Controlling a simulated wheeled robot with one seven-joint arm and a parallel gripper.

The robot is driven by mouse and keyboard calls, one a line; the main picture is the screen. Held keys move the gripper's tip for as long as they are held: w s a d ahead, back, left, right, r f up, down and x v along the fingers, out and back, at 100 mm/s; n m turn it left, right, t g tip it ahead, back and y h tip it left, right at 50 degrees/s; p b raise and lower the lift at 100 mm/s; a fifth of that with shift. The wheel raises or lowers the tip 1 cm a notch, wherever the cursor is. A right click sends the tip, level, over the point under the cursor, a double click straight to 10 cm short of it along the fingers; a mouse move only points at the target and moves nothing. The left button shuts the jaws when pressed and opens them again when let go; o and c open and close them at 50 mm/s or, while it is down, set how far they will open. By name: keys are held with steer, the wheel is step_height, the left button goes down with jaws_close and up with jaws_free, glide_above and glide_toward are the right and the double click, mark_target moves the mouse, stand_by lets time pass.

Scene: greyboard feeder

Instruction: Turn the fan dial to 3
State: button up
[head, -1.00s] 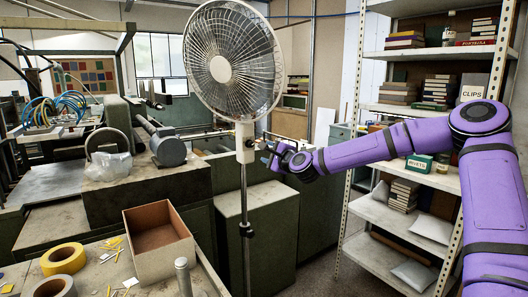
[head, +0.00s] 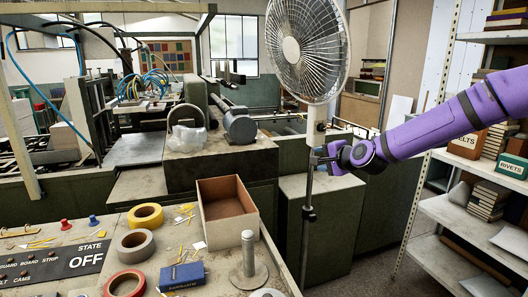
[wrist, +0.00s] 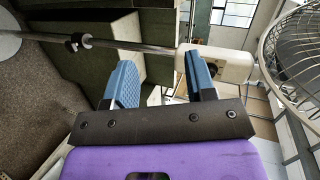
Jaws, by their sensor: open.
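The white pedestal fan (head: 305,45) stands on a thin metal pole (head: 306,215), its round caged head facing the camera. Its white control housing (head: 315,128) sits under the head, at the top of the pole. In the wrist view the housing (wrist: 238,62) lies beyond the right-hand finger, and a dark round part, possibly the dial, partly shows there; its setting cannot be read. My gripper (head: 322,155) is beside the lower end of the housing. In the wrist view its two blue fingers (wrist: 160,60) are apart with nothing between them; contact with the dial cannot be told.
A metal shelf (head: 480,185) stands right. Green cabinets (head: 330,225) stand behind the pole.

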steer(key=s+d+r+n+g+h, duration=0.2)
steer(key=s+d+r+n, duration=0.1)
steer(key=s, duration=1.2)
steer(key=s+d+r+n+g+h, duration=0.2)
steer(key=s+d+r+n, duration=0.2)
steer(key=s, duration=1.1)
steer(key=s+d+r+n+g+h, duration=0.2)
steer(key=s+d+r+n+g, duration=0.1)
steer(key=s, duration=1.3)
steer(key=shift+d+r+n+h, duration=0.4)
steer(key=shift+d+n, duration=0.25)
steer(key=shift+n, duration=0.05)
